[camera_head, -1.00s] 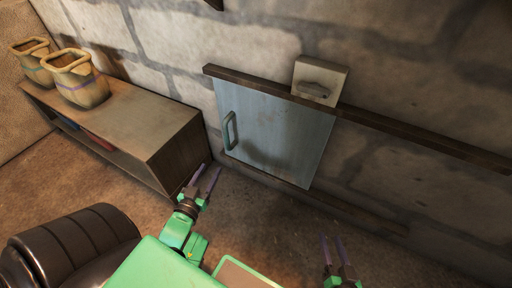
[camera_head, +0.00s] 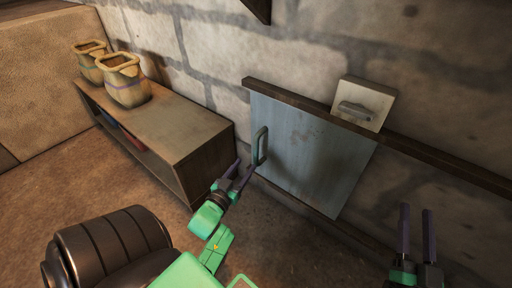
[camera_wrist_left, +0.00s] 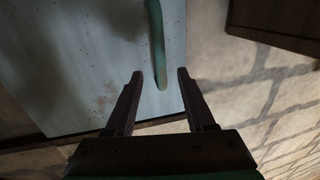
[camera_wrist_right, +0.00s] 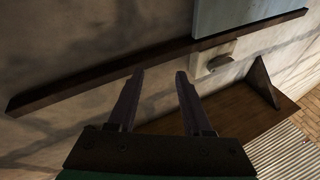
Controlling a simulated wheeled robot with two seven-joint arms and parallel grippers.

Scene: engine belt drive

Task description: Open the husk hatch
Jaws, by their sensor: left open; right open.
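The husk hatch (camera_head: 310,152) is a pale blue-grey sliding panel under a dark wooden rail on the stone wall. It covers the wall behind it. Its green handle (camera_head: 260,146) is near the left edge. In the left wrist view the handle (camera_wrist_left: 157,45) hangs down with its lower end between the fingertips or just beyond them. My left gripper (camera_head: 240,172) is open beside the handle's lower end; contact cannot be told. My right gripper (camera_head: 416,212) is open and empty, right of the hatch and in front of the wall.
A pale block with a grey latch-like piece (camera_head: 356,110) sits at the rail (camera_head: 430,158) above the hatch's right side. A low wooden shelf (camera_head: 165,125) with two sacks (camera_head: 125,82) stands left of the hatch. The rail runs on to the right along bare wall.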

